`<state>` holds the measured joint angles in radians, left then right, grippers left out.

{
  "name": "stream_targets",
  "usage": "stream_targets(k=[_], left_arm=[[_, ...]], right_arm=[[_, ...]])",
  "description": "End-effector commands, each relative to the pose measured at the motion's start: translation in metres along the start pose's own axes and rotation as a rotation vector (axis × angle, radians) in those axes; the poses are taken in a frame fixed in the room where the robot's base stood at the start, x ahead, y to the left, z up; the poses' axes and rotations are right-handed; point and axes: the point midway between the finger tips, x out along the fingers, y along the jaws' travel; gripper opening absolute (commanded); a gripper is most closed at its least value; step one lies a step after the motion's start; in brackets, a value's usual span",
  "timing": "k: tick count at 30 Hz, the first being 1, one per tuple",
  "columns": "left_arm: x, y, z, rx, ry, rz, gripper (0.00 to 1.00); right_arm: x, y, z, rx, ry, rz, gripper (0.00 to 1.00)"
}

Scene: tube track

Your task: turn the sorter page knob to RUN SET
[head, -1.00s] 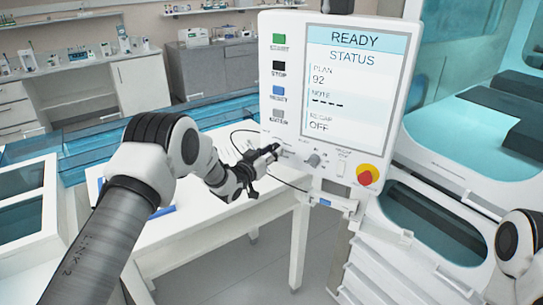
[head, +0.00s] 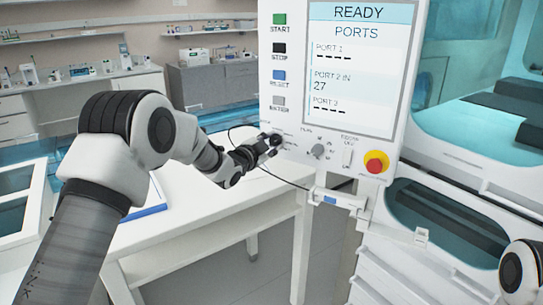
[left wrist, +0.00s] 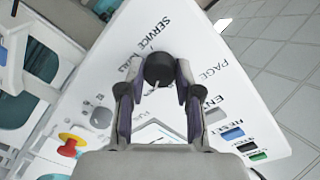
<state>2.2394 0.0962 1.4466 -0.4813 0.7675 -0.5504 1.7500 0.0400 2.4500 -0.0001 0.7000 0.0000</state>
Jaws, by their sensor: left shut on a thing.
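The sorter page knob (left wrist: 160,68) is a dark round knob on the white panel (left wrist: 225,95), with a pale pointer line, in the left wrist view. "PAGE" and "SERVICE" labels are printed near it. My left gripper (left wrist: 153,90) is shut on the knob, a finger on each side. In the head view my left gripper (head: 273,145) is at the panel's lower left and mostly hides the knob. The screen (head: 350,70) reads READY, PORTS, with 27 at port 2 and dashes at ports 1 and 3. I cannot read a RUN SET mark. My right gripper is out of view.
A grey knob (head: 318,151), a rocker switch (head: 348,157) and a red stop button (head: 375,162) on a yellow base sit to the right of the page knob. Several coloured buttons line the screen's left. A thin black cable passes near my left gripper. A white table (head: 200,220) stands below.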

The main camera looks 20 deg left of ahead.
Motion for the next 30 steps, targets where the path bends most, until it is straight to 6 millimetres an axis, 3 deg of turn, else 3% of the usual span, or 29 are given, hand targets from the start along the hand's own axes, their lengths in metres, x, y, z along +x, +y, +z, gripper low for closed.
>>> stream_targets(k=[1, 15, 22, 30], left_arm=[[0.000, 0.006, 0.005, 0.044, -0.001, 0.000, 0.00], [0.000, 0.008, 0.004, 0.475, -0.026, -0.003, 0.00], [0.000, 0.007, 0.003, 0.621, -0.036, -0.002, 0.00], [0.000, 0.006, 0.002, 0.707, -0.042, 0.000, 0.00]], right_arm=[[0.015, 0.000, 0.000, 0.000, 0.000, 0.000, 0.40], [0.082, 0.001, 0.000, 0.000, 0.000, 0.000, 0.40], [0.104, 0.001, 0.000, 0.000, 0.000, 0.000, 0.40], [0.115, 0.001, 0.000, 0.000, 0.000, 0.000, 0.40]])
